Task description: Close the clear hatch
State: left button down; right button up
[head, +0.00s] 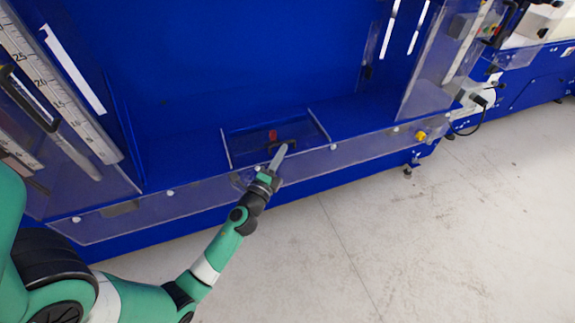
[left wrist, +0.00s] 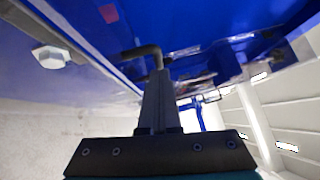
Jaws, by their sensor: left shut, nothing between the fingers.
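The clear hatch (head: 247,146) seems to be the see-through panel between two pale edges, low in the middle of the blue machine. I cannot tell its exact angle. A dark handle (head: 290,146) is at its front, and a dark bent bar, seemingly this handle, shows in the left wrist view (left wrist: 143,51). My left gripper (head: 283,149) is shut and empty, its fingertips right at the handle. They overlap it in the left wrist view (left wrist: 158,72); contact is unclear. My right gripper is out of view.
A clear front strip (head: 205,184) with white bolts runs along the machine's lower edge. A small red part (head: 273,134) shows behind the hatch. A ruler-marked panel (head: 55,95) stands at the left. Open concrete floor (head: 400,240) lies in front.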

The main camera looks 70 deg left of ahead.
pick_arm(q)
jog(key=shift+a, duration=0.65)
jog(key=shift+d, duration=0.25)
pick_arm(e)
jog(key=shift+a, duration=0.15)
